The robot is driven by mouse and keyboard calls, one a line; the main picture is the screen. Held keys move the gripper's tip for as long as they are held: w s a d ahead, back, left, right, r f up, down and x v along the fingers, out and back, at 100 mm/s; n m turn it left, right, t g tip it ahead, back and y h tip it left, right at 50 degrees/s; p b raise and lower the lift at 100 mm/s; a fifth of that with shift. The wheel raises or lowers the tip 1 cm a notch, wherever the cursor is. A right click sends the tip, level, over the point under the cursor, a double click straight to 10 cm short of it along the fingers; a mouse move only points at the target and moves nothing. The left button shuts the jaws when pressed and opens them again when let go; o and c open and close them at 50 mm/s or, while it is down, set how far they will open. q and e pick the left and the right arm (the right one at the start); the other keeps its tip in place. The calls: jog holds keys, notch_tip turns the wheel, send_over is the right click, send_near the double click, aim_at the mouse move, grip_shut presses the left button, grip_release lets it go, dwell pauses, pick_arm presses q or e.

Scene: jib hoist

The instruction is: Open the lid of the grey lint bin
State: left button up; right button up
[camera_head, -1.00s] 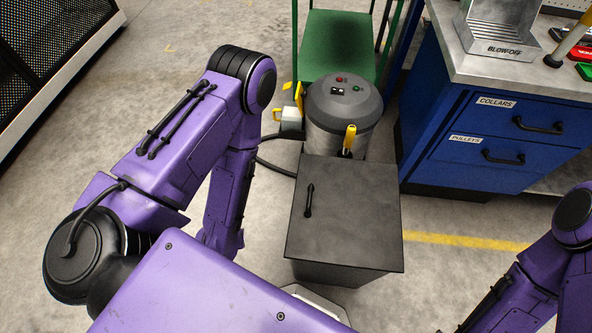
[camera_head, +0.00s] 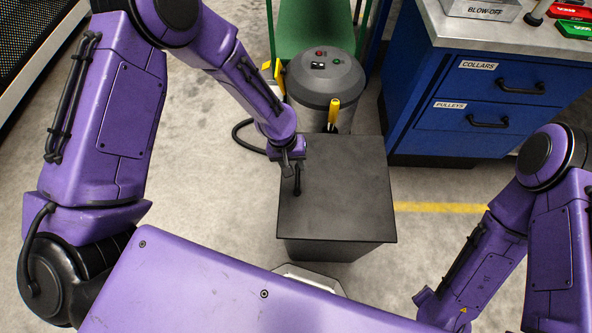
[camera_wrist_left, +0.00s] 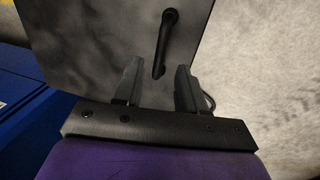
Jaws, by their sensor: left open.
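The grey lint bin (camera_head: 338,250) is a dark box on the floor in front of me. Its flat lid (camera_head: 345,195) is down. A black bar handle (camera_head: 297,180) is fixed near the lid's left edge. My left gripper (camera_head: 290,168) is over the lid's far left part, at the far end of the handle.
A round grey vacuum (camera_head: 326,80) with a yellow handle (camera_head: 334,108) stands just behind the bin. A green chair-like frame (camera_head: 312,28) is behind it. A blue drawer cabinet (camera_head: 480,105) stands to the right. A black hose (camera_head: 238,135) lies left of the vacuum. Floor left of the bin is clear.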

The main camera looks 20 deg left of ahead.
aim_at(297, 174)
pick_arm(q)
jog(key=f, duration=0.4)
jog(key=shift+w+d+f, duration=0.1)
jog(key=shift+d, duration=0.3)
grip_shut()
